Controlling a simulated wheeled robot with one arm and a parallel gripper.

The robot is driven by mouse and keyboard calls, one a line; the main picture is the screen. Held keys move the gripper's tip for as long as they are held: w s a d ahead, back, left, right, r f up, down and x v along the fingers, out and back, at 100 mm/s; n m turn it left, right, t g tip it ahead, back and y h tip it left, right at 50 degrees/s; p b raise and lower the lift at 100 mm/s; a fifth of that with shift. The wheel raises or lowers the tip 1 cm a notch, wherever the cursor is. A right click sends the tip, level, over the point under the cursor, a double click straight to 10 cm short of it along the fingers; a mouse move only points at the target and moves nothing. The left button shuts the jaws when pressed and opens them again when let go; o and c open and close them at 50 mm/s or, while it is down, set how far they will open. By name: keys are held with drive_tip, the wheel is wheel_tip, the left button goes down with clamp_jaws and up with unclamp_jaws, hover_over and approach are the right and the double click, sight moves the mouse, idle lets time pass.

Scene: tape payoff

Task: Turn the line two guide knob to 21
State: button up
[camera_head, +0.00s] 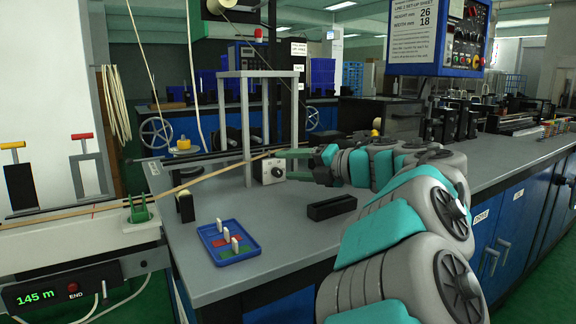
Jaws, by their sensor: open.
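A small dark round knob (278,172) sits on a pale square block (264,173) at the foot of a grey frame (248,125) on the bench. I take it for the line two guide knob; its scale is too small to read. My gripper (283,165) reaches in from the right with its green fingers apart, one above and one below the knob's level. The fingertips are close to the knob; I cannot tell whether they touch it. A sign (425,30) at the upper right is headed line 2 set-up sheet and lists height 26 and width 18.
A blue tray (229,256) with pale upright pieces lies at the bench's front left. A black slotted block (331,207) stands below my arm. A tan tape (195,180) runs into the frame from the left. A display (36,297) reads 145 m.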

drive_tip(key=s, duration=0.2)
drive_tip(key=s+d, duration=0.1)
drive_tip(key=s, duration=0.2)
drive_tip(key=s+d, duration=0.1)
drive_tip(key=s, duration=0.2)
drive_tip(key=shift+s+d+r+b, duration=0.1)
drive_tip(key=shift+r+b, duration=0.2)
drive_tip(key=shift+r, duration=0.1)
